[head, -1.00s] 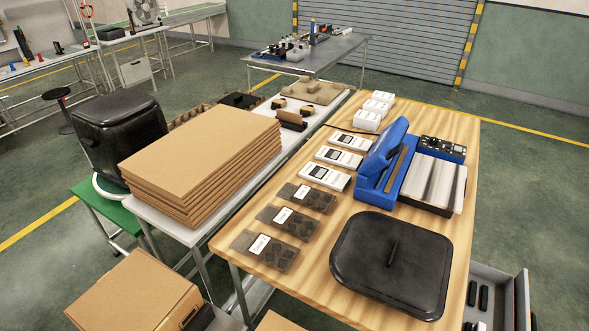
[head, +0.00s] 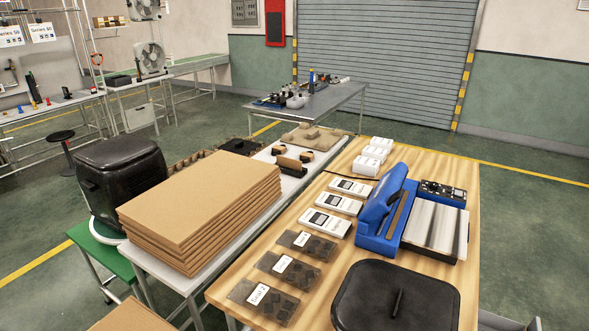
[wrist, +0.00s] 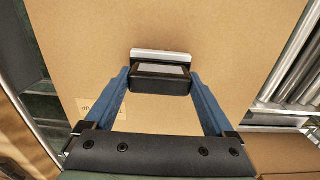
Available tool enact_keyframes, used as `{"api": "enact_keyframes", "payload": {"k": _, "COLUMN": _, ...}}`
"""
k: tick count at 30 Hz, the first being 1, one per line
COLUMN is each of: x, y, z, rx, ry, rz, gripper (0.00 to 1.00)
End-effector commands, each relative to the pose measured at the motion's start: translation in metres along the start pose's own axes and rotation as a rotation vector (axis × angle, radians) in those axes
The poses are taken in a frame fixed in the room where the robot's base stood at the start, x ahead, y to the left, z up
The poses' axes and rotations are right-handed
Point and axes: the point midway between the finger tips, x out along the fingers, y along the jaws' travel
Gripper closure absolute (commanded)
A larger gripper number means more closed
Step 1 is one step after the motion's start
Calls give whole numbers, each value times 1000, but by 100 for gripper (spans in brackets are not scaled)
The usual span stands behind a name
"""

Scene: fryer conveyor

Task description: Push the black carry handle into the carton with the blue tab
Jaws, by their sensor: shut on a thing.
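In the wrist view, my gripper (wrist: 160,78) is shut on the black carry handle (wrist: 160,84), which has a grey patch on its upper face. The handle is at the brown face of a carton (wrist: 230,40). A pale strip (wrist: 160,55) lies just beyond it on the carton; I cannot tell if the handle touches the carton or enters it. Lettering on the carton is partly hidden by the left finger. No blue tab shows on this carton. My gripper is not in the head view.
Metal rollers (wrist: 305,80) lie right of the carton in the wrist view. The head view shows stacked cardboard (head: 200,200), a wooden table (head: 335,262) with a blue sealer (head: 385,200), a black lid (head: 395,300) and a cardboard top (head: 130,317) at the bottom edge.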

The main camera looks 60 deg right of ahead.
Motion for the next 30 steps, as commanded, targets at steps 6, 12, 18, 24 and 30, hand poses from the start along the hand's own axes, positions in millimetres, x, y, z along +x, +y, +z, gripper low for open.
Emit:
{"api": "enact_keyframes", "payload": {"k": 6, "x": 6, "y": 0, "z": 0, "rx": 0, "ry": -1, "rz": -1, "gripper": 78}}
{"api": "enact_keyframes", "payload": {"k": 12, "x": 5, "y": 0, "z": 0, "rx": 0, "ry": -1, "rz": -1, "gripper": 78}}
{"api": "enact_keyframes", "payload": {"k": 18, "x": 5, "y": -1, "z": 1, "rx": 0, "ry": -1, "rz": -1, "gripper": 0}}
{"api": "enact_keyframes", "payload": {"k": 24, "x": 3, "y": -1, "z": 1, "rx": 0, "ry": -1, "rz": -1, "gripper": 0}}
{"api": "enact_keyframes", "payload": {"k": 30, "x": -8, "y": 0, "z": 0, "rx": -1, "ry": -1, "rz": -1, "gripper": 0}}
